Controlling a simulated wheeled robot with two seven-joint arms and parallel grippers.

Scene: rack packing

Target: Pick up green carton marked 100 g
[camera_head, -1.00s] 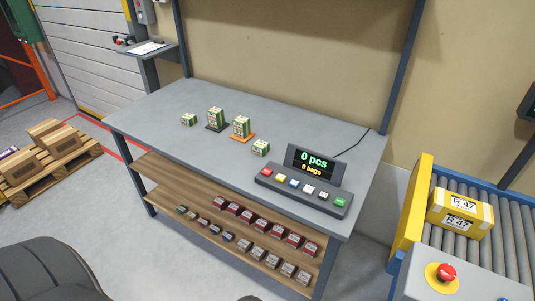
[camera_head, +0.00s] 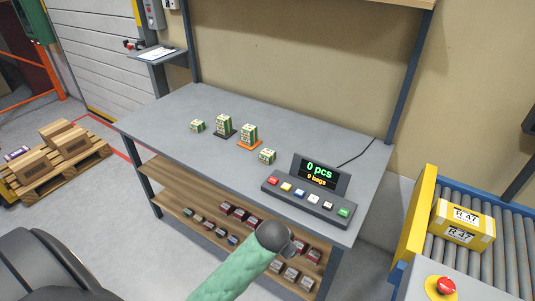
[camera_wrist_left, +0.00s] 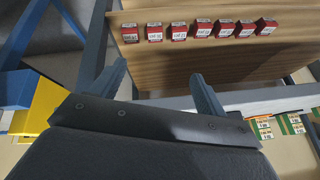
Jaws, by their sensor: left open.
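Several green and white cartons stand on the grey bench. In the head view there is a small left carton (camera_head: 197,126), a taller carton (camera_head: 223,124) on a black pad, another taller carton (camera_head: 248,133) on an orange pad (camera_head: 250,145), and a small right carton (camera_head: 267,156). Their weight marks are too small to read, so I cannot tell which is the 100 g one. In the left wrist view, green cartons (camera_wrist_left: 265,129) show at the lower right. My left gripper (camera_wrist_left: 158,73) is open and empty there, apart from the cartons. My right gripper does not show.
A button console (camera_head: 305,198) with a display reading 0 pcs stands on the bench's (camera_head: 170,112) right part. Red boxes (camera_wrist_left: 200,30) line the shelf below. A conveyor (camera_head: 490,245) with a yellow box (camera_head: 462,221) is at the right. The bench's rear is clear.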

